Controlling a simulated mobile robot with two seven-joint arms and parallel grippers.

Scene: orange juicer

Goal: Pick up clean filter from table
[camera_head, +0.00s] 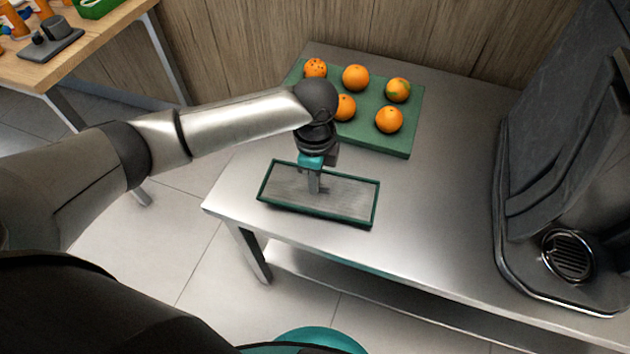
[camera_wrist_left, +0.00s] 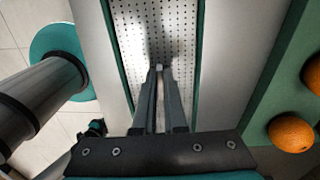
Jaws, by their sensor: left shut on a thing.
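The clean filter (camera_head: 345,196) is a shallow rectangular tray with a green rim and a grey perforated floor. It is on or just above the front part of the metal table; I cannot tell which. My left gripper (camera_head: 314,188) reaches down over its middle and is shut on the filter, at a small raised part of its floor. In the left wrist view, the fingers (camera_wrist_left: 160,72) meet over the perforated floor (camera_wrist_left: 185,35) of the filter. My right gripper is in neither view.
A green board (camera_head: 378,140) with several oranges (camera_head: 356,77) lies behind the filter. A large dark juicer (camera_head: 560,190) stands at the right of the metal table (camera_head: 440,200), with bare surface between. A wooden table (camera_head: 90,55) with bottles stands at the back left.

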